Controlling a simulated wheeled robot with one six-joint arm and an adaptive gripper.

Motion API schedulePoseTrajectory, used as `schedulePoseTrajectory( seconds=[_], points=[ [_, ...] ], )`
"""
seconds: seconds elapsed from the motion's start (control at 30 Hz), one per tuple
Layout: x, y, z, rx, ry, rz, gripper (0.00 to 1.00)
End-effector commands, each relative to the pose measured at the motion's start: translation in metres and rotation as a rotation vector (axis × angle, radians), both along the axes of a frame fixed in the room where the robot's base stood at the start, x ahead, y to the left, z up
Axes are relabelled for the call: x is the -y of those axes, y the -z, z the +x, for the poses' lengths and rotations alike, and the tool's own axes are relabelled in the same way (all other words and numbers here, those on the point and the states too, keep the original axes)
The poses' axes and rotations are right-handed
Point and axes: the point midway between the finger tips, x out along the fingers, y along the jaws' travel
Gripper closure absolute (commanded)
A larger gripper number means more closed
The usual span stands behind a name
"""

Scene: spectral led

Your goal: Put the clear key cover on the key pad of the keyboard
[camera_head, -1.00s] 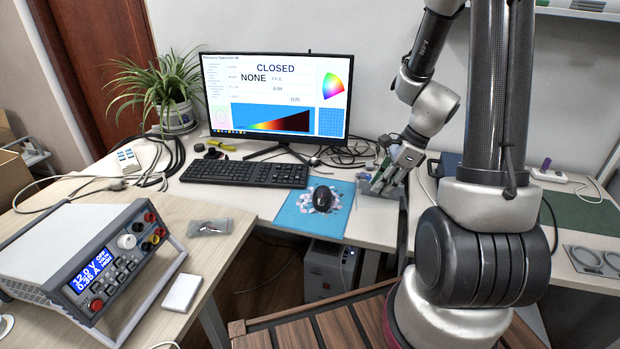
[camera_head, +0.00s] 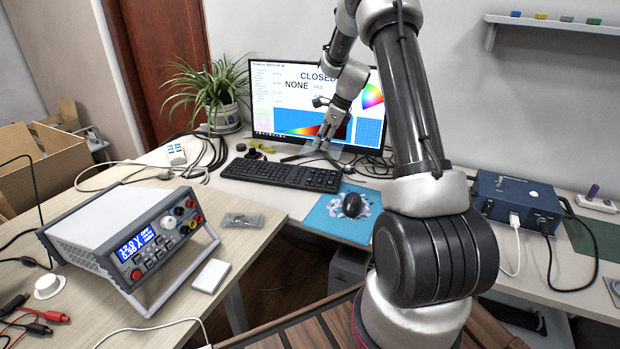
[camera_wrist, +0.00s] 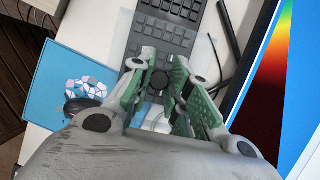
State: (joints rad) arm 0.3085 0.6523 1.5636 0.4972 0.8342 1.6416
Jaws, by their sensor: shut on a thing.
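The black keyboard (camera_head: 270,172) lies on the desk in front of the monitor, its key pad (camera_head: 322,181) at the right end. The key pad also shows in the wrist view (camera_wrist: 165,42), ahead of my fingers, where its keys look greyer than those above. My gripper (camera_head: 318,147) is above and behind the key pad, in front of the monitor's lower edge. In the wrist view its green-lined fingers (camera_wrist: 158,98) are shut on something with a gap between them.
The monitor (camera_head: 280,92) stands close behind my gripper. A mouse (camera_head: 352,205) sits on a blue mouse pad (camera_head: 325,222) right of the keyboard. Cables (camera_head: 375,165) lie behind. A plant (camera_head: 215,90) and a power supply (camera_head: 135,235) stand left. A blue box (camera_head: 515,200) is right.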

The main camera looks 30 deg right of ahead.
Motion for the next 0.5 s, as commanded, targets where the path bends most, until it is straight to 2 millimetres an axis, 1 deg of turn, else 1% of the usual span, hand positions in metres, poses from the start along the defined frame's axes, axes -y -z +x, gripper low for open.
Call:
schedulePoseTrajectory(
  seconds=[0.13,0.3,0.5],
  points=[
    [0.000,0.020,-0.001,-0.003,0.019,0.001,1.00],
    [0.000,0.053,-0.001,-0.002,0.018,0.000,1.00],
    [0.000,0.076,-0.001,-0.001,0.017,0.000,1.00]
  ],
)
